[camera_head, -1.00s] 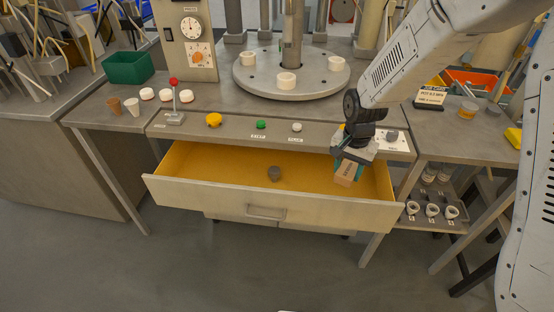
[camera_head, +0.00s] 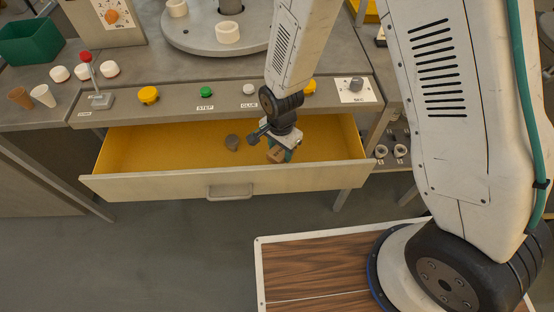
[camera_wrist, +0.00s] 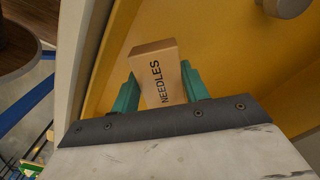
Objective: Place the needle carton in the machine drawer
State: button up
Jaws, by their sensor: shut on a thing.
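The needle carton is a small tan box marked NEEDLES in the wrist view (camera_wrist: 156,76). My gripper (camera_wrist: 160,92) has its teal fingers shut on the carton's two sides. In the head view my gripper (camera_head: 283,153) points down into the open machine drawer (camera_head: 150,150), right of its middle, with the carton (camera_head: 275,155) low between its fingers. The drawer has a yellow inside and a pale front with a handle. I cannot tell whether the carton touches the drawer floor.
A grey round object (camera_head: 232,142) lies in the drawer left of my gripper. The drawer front (camera_head: 300,181) is a raised edge nearby. Green (camera_head: 206,91) and yellow (camera_head: 149,95) buttons and a red-knobbed lever (camera_head: 98,80) sit on the panel above. The drawer's left part is clear.

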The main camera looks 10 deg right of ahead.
jog(key=shift+f, duration=3.55)
jog(key=shift+f, duration=0.1)
jog(key=o, duration=1.1)
jog(key=shift+f, duration=0.1)
jog(key=shift+c, duration=0.2)
